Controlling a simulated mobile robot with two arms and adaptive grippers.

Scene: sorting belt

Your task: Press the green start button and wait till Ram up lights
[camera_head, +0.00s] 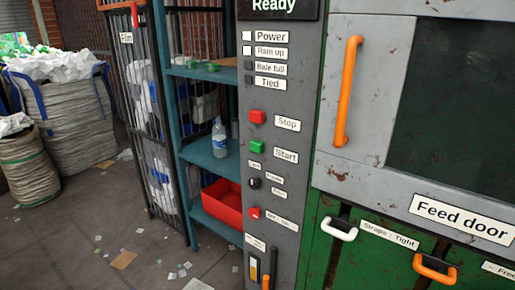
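The green start button (257,147) is on the grey control panel (288,190), left of its "Start" label. Nothing touches it. Above it is the red stop button (258,117). Near the top of the panel, the Ram up lamp (247,50) shows white, as does the Power lamp (247,36) above it. The Bale full lamp (248,65) and Tied lamp (248,80) are dark. The display (275,7) reads "Ready". Neither of my grippers is in view.
The feed door (375,150), with an orange handle (348,90), is right of the panel. Green lower doors have handles. Blue shelves (200,160) at left hold a bottle (219,140) and a red bin (224,205). Full sacks (65,115) stand farther left; scraps litter the floor.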

